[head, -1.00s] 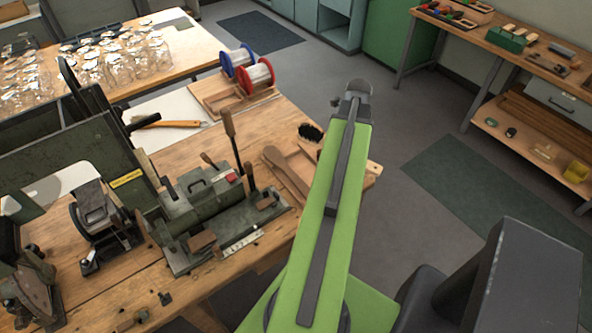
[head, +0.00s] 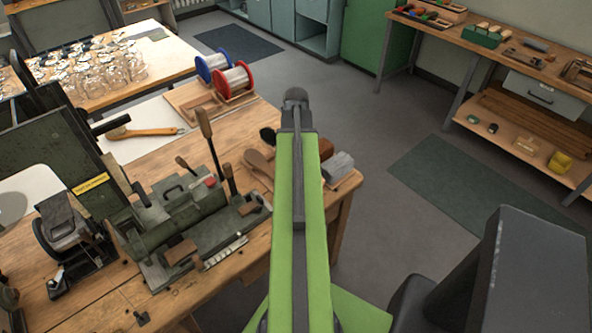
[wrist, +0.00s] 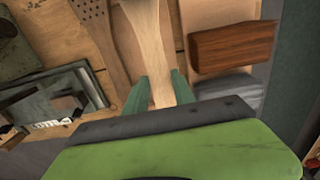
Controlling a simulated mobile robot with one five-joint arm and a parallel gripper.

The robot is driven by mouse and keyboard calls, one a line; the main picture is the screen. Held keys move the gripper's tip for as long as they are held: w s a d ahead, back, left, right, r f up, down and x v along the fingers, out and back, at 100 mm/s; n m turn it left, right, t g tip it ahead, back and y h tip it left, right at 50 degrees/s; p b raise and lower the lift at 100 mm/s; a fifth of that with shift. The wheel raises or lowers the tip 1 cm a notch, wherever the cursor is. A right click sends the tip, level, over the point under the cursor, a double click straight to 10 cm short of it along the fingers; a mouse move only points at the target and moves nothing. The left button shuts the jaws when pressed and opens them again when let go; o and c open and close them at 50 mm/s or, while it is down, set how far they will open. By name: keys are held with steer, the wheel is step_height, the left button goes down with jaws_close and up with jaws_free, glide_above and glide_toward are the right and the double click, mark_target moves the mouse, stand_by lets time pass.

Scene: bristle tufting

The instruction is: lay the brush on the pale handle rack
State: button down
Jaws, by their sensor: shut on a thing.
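In the wrist view my gripper (wrist: 158,77) has its two green fingers on either side of a pale wooden handle, which I take to be the brush (wrist: 149,40), and is shut on it. The handle runs up out of the top of the picture, so the bristle end is cut off there. In the head view a dark bristly tuft (head: 268,137) shows just left of my arm, which hides the gripper. A pale wooden board (wrist: 212,14) at the upper right of the wrist view may be the pale handle rack; I cannot tell for sure.
A perforated wooden paddle (wrist: 95,22) lies close left of the handle. A reddish-brown block (wrist: 232,46) and a grey block (wrist: 232,86) lie to the right. A green machine (head: 185,220) with upright levers stands left of my arm. The bench's right edge is near.

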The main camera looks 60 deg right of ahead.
step_height(320, 180, down, 4)
steer(key=b, duration=0.4)
steer(key=shift+f, duration=0.15)
steer(key=shift+r, duration=0.2)
steer(key=shift+f, duration=0.15)
steer(key=c, duration=1.1)
jaws_free()
steer(key=shift+o, duration=0.2)
step_height(320, 180, up, 12)
steer(key=p, duration=1.2)
steer(key=shift+r, duration=0.25)
steer(key=shift+f, duration=0.1)
